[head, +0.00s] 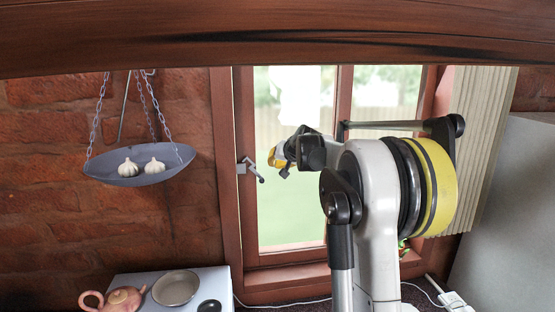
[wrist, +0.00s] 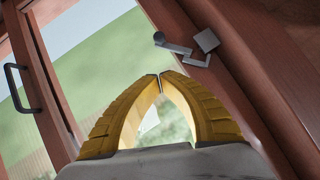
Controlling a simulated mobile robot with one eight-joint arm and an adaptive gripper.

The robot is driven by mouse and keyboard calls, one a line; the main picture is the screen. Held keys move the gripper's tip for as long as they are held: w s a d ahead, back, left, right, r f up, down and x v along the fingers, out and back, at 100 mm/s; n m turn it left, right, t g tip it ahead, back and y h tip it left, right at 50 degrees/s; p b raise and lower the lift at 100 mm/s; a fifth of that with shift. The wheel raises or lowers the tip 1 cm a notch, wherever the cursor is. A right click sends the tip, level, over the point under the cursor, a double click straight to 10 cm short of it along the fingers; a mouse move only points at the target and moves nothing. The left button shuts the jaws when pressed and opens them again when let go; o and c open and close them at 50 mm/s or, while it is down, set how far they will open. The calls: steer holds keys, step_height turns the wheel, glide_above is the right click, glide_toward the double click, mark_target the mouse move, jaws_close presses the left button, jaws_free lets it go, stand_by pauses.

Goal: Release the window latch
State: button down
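The window latch (head: 250,168) is a small grey metal piece on the left side of the wooden window frame (head: 225,150). Its short arm points right and down over the window's edge, ending in a dark knob. In the wrist view the latch (wrist: 185,48) lies beyond my fingertips, up and to the right, with a visible gap. My gripper (wrist: 160,76) has two yellow ridged fingers whose tips meet, with nothing between them. In the head view my gripper (head: 277,156) is right of the latch and apart from it, partly hidden by my own arm.
A dark handle (wrist: 20,88) is on the window at the left of the wrist view. A hanging pan (head: 138,178) with two garlic bulbs hangs left of the window. A teapot (head: 112,299) and a round dish (head: 176,288) sit below. A wooden beam (head: 270,35) crosses the top.

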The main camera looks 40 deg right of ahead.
mark_target(267, 175)
steer(key=shift+w+a+f+p, duration=0.1)
steer(key=shift+w+f+p, duration=0.2)
steer(key=shift+w+f, duration=0.6)
steer(key=shift+w+a+f+p, duration=0.1)
steer(key=shift+w+f+p, duration=0.2)
steer(key=shift+w+f, duration=0.6)
steer(key=shift+w+f+p, duration=0.3)
steer(key=shift+w+f, duration=0.3)
steer(key=shift+f, duration=0.6)
steer(key=shift+w+a+f+b, duration=0.1)
steer(key=shift+a+f+b, duration=0.2)
steer(key=shift+f+b, duration=0.5)
steer(key=shift+r, duration=0.2)
